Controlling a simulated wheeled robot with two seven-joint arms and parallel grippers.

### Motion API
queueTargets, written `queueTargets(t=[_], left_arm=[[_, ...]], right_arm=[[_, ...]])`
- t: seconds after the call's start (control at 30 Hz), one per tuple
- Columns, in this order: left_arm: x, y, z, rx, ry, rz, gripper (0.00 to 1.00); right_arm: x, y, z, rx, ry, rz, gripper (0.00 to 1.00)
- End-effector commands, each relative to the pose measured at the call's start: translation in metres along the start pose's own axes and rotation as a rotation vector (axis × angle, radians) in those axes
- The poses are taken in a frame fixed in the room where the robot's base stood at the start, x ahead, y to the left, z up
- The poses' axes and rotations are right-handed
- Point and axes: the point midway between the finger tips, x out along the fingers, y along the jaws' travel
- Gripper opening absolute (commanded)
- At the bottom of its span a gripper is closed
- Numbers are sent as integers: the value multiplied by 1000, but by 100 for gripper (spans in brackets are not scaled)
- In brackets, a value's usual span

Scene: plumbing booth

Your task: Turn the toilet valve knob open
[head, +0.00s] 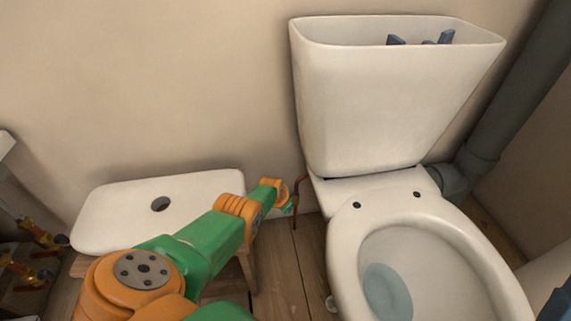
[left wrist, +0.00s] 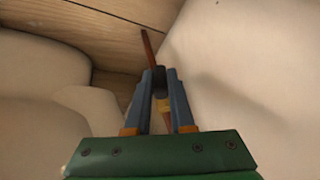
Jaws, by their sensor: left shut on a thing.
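The toilet's thin copper-red supply pipe (head: 297,200) stands by the wall, left of the tank. It also shows in the left wrist view (left wrist: 148,46), beyond the fingertips. My left gripper (head: 290,191) is at this pipe, low beside the toilet. In the left wrist view its blue-grey fingers (left wrist: 160,78) are closed around a small dark part, which I take to be the valve knob (left wrist: 160,82). The fingers hide most of it, so its turn angle cannot be read. A brassy piece (left wrist: 164,105) shows between the fingers. A dark blue piece at the lower right edge may be my right gripper.
The white toilet tank (head: 385,95) stands open, with blue parts inside. The toilet bowl (head: 350,265) is right of the gripper. A white lid with a hole (head: 110,215) rests on a wooden stool at left. A grey drainpipe (head: 510,95) runs at right.

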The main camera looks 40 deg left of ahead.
Motion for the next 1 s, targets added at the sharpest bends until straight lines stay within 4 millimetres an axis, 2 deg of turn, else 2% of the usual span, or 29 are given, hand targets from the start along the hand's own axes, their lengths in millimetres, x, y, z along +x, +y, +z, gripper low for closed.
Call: queueTargets(t=[0.03,0.07,0.1,0.17,0.57,0.73,0.87,1.0], left_arm=[[0,0,1,0,-3,1,0],[0,0,1,0,-3,1,27],[0,0,1,0,-3,1,37],[0,0,1,0,-3,0,51],[0,0,0,10,0,-20,51],[0,5,0,88,0,-188,51],[6,8,2,143,1,-324,51],[10,11,4,206,4,-484,51]], right_arm=[[0,0,0,0,0,0,50],[0,0,0,0,0,0,50],[0,0,0,0,0,0,50],[0,0,0,0,-1,0,50],[2,0,-1,1,-1,1,50],[9,1,-5,1,-1,1,50],[-1,0,1,0,-1,0,50],[-20,-1,12,0,-1,0,50]])
